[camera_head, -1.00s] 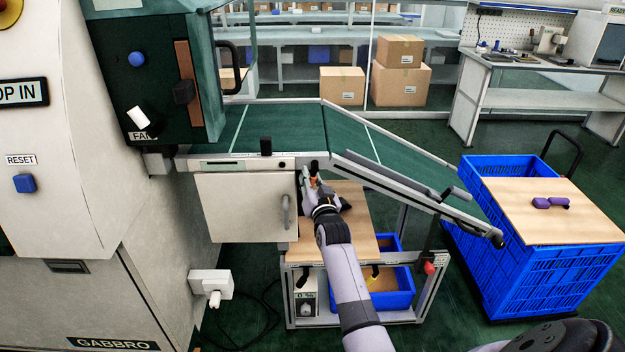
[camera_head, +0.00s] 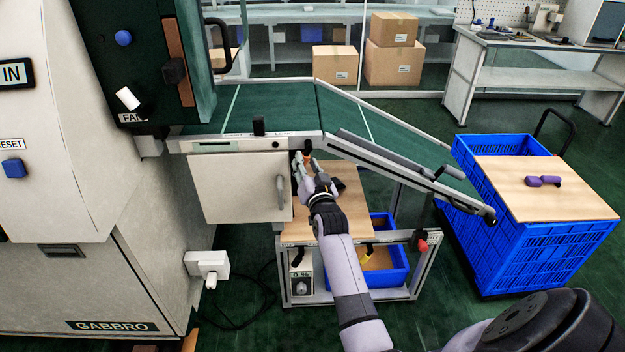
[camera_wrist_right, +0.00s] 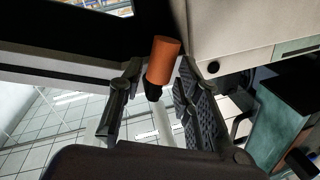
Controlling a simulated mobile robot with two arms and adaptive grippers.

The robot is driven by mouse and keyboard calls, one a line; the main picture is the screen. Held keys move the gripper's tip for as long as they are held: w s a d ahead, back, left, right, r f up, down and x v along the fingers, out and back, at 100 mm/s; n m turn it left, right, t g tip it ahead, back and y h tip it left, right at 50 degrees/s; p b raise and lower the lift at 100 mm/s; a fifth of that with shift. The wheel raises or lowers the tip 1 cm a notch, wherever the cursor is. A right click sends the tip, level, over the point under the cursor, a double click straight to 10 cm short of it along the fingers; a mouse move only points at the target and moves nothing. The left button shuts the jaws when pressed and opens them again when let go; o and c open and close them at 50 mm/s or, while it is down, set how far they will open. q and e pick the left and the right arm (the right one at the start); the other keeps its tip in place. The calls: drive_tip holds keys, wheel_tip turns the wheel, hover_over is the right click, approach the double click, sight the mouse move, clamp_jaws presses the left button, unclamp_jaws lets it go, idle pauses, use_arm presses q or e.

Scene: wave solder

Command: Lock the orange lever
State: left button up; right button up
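The orange lever (camera_head: 308,157) hangs below the near rail of the conveyor, just right of the beige cabinet door. In the right wrist view its orange cylinder (camera_wrist_right: 163,62) shows large, with a dark tip at its lower end. My right gripper (camera_head: 306,166) is raised up to the lever from below. In the wrist view my right gripper (camera_wrist_right: 160,105) is open, with a finger on either side of the lever's lower end and gaps visible. My left gripper is not in view.
The conveyor rail (camera_head: 405,175) slopes down to the right above my arm. The cabinet door (camera_head: 238,188) is close on the left. A wooden board (camera_head: 345,200) lies on the cart below. A blue crate (camera_head: 535,235) stands at right on the floor.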

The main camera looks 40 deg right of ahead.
drive_tip(key=v, duration=0.9)
drive_tip(key=s+a+f+n+g+y, duration=0.2)
drive_tip(key=s+a+f, duration=0.2)
drive_tip(key=f, duration=0.8)
drive_tip(key=s+a+f+n+g+y, duration=0.2)
drive_tip(key=s+a+f+g, duration=0.15)
drive_tip(key=f, duration=0.75)
drive_tip(key=s+a+f+n+g+y, duration=0.1)
drive_tip(key=s+a+f+n+g, duration=0.3)
drive_tip(key=f, duration=0.8)
drive_tip(key=s+a+f+g+y, duration=0.1)
drive_tip(key=s+a+f, duration=0.1)
drive_tip(key=s+f, duration=0.7)
drive_tip(key=s+a+f+g, duration=0.25)
drive_tip(key=s+f, duration=0.35)
drive_tip(key=s, duration=0.4)
drive_tip(key=s+f+n+g, duration=0.1)
drive_tip(key=s+f, duration=0.2)
drive_tip(key=s, duration=0.7)
drive_tip(key=s+d+f+n+g+p, duration=0.1)
drive_tip(key=s+f+n+g, duration=0.1)
drive_tip(key=s, duration=0.8)
drive_tip(key=shift+s+d+f, duration=0.15)
drive_tip(key=shift+d+f, duration=0.05)
drive_tip(key=shift+f, duration=0.35)
